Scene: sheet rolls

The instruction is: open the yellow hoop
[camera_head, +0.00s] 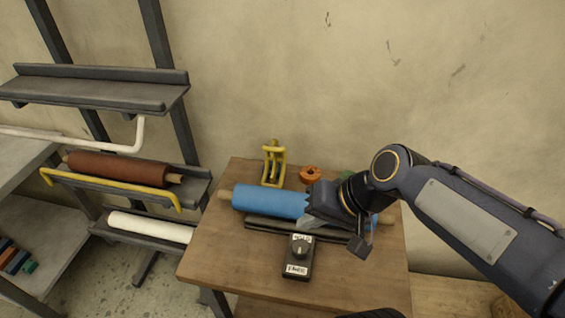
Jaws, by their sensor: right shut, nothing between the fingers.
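A yellow hoop (110,185) runs across the front of the rack's middle shelf, its bent ends at both sides. It lies low in front of a brown roll (118,168) on that shelf. My right gripper (318,206) is shut and empty. It is over the wooden table, at the right part of the blue roll (268,201), which it partly hides; whether it touches the roll I cannot tell. It is well to the right of the yellow hoop. My left gripper is not in view.
A white hoop (85,142) sits above the brown roll. A white roll (150,227) lies on the lower shelf. The wooden table (225,255) holds a yellow stand (273,165), an orange ring (309,175) and a black box with a knob (298,258).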

